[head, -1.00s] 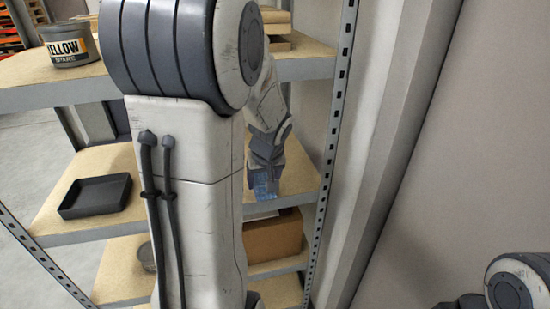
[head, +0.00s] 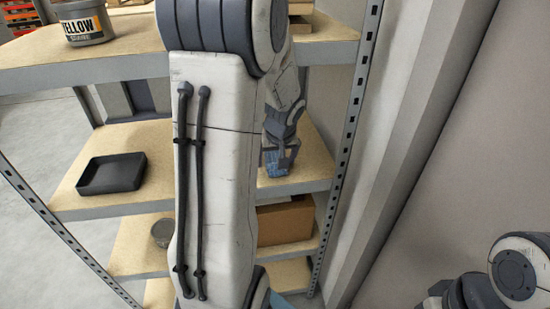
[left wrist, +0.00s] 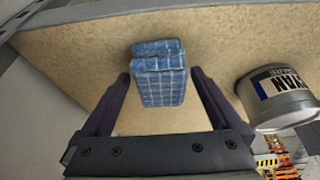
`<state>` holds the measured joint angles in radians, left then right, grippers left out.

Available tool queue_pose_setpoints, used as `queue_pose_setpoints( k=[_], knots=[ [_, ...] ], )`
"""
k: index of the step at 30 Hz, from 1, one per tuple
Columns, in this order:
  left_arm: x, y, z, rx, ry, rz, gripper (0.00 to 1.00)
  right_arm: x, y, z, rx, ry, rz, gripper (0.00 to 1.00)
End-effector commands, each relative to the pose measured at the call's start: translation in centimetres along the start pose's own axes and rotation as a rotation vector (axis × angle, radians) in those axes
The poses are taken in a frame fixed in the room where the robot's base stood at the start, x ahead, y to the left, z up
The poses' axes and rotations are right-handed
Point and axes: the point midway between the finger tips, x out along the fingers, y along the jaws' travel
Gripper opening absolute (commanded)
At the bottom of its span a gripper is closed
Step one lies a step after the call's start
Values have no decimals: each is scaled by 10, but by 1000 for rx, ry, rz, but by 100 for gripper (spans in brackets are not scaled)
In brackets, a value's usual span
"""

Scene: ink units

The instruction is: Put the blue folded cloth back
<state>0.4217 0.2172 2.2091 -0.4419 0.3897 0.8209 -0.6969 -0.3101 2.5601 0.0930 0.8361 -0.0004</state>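The blue folded cloth (left wrist: 160,80) has a checked pattern and shows between my left gripper's fingers in the left wrist view. Strips of bare board show between it and both fingers. In the head view a bit of the blue cloth (head: 274,170) shows at the fingertips, over the middle shelf (head: 308,165). My left gripper (left wrist: 158,80) is open around the cloth; it also shows in the head view (head: 281,158), pointing down. Whether the cloth rests on the board is hard to tell. My right gripper is not visible; only part of my right arm shows at lower right.
A cyan-labelled can (left wrist: 275,97) stands right of the cloth in the wrist view. A yellow-labelled can (head: 86,24) stands on the upper shelf. A black tray (head: 112,173) sits on the middle shelf, a cardboard box (head: 286,221) below. A perforated post (head: 352,110) bounds the rack at right.

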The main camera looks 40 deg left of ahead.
Motion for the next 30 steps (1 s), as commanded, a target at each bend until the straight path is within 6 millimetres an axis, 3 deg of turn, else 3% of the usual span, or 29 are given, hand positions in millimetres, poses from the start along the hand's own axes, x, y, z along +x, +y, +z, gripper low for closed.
queue_pose_setpoints(
  k=[8,21,30],
  knots=[
    [-11,-1,-2,-3,5,1,98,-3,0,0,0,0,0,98],
    [-97,-2,-2,-3,6,1,98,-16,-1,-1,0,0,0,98],
    [-120,-2,-2,-4,2,-1,98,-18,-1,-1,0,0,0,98]
  ],
)
